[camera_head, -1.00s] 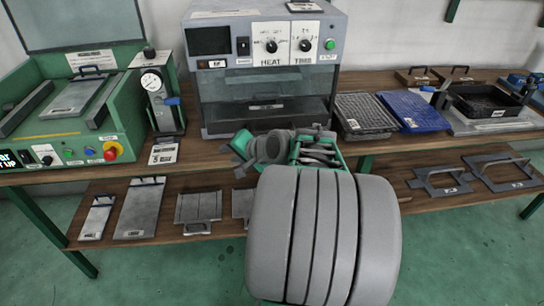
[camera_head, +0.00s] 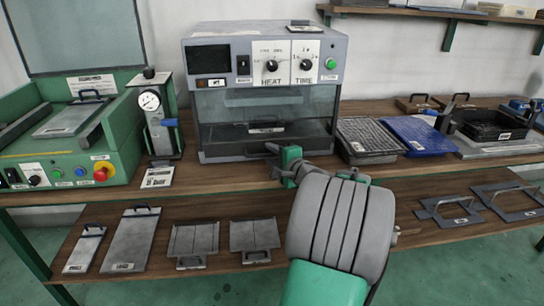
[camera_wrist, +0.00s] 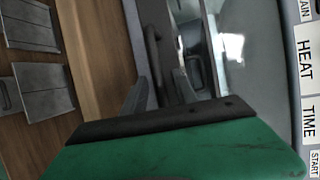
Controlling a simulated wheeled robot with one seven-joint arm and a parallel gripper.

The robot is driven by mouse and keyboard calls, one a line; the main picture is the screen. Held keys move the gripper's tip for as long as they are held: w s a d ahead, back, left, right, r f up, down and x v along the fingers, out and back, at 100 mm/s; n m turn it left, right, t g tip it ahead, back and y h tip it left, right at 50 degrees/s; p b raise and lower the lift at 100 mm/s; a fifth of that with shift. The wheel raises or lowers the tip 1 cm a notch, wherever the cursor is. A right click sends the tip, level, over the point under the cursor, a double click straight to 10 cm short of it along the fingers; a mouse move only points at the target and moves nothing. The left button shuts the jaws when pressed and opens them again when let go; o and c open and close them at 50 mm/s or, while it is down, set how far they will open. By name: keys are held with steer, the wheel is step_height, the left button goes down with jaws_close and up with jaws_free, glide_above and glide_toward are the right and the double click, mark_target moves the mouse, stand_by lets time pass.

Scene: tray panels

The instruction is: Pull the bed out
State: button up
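The grey heating machine (camera_head: 265,85) stands on the bench with its HEAT and TIME knobs above a clear front window. Behind the window lies a dark bed (camera_head: 240,136) with a small handle and label on top. My gripper (camera_head: 272,150) is at the machine's lower front edge, right of its middle. In the wrist view my gripper (camera_wrist: 158,92) has its two dark fingers apart. A dark bar handle (camera_wrist: 152,45) on the machine front reaches toward the space between the fingers. I cannot tell whether they touch it. The bed looks pushed in.
A green machine (camera_head: 110,150) with a red button stands left, beside a dial gauge stand (camera_head: 156,115). A black grid tray (camera_head: 368,138) and a blue panel (camera_head: 418,135) lie right. The lower shelf (camera_head: 130,288) holds several grey plates with handles.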

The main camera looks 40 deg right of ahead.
jaws_close()
stand_by(1.4)
